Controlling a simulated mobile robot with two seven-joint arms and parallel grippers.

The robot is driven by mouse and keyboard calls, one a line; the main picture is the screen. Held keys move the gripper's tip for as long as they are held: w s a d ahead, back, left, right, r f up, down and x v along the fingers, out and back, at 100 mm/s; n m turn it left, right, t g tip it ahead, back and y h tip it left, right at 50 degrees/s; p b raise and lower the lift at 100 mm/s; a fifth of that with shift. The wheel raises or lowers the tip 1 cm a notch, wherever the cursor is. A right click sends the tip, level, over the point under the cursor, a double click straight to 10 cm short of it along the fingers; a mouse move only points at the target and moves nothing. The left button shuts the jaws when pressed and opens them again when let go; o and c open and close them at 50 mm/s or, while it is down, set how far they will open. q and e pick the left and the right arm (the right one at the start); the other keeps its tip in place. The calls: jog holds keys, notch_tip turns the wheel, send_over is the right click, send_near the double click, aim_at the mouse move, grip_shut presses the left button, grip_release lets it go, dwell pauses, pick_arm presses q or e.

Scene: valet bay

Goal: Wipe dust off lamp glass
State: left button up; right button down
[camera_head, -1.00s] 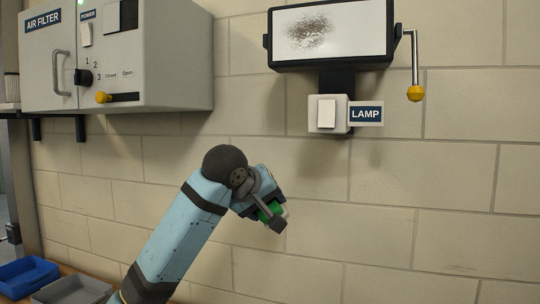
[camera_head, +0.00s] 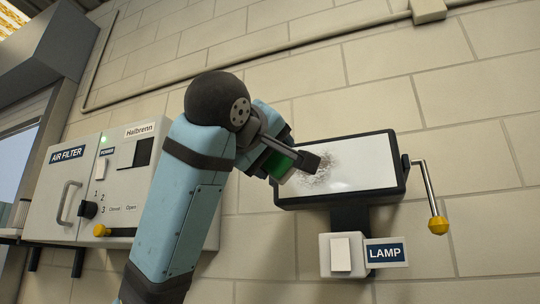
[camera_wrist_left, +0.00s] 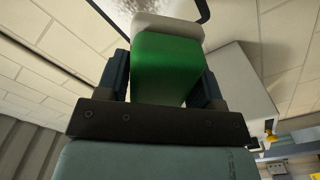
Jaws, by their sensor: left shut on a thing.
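The lamp (camera_head: 365,170) is a black-framed panel on the wall with white glass. A dark grey dust patch lies on the left part of the glass, partly behind my gripper. My left gripper (camera_head: 297,162) is in front of the lamp's left end. It is shut on a green block with a white pad (camera_wrist_left: 168,65), which fills the space between the fingers in the left wrist view. The pad's white face is toward the glass (camera_wrist_left: 125,8) there. I cannot tell whether the pad touches the glass. My right gripper is not in view.
A crank with a yellow knob (camera_head: 438,225) hangs at the lamp's right side. A white switch box (camera_head: 341,256) labelled LAMP sits below. The grey air filter cabinet (camera_head: 125,165) is on the wall at left, behind my arm. A pipe (camera_head: 290,45) runs above.

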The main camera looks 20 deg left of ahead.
pick_arm(q)
jog(key=w+p, duration=0.2)
jog(key=w, duration=0.3)
jog(key=shift+w, duration=0.15)
dwell(0.4)
jog(key=shift+w+d, duration=0.1)
jog(key=shift+w, duration=0.8)
dwell(0.4)
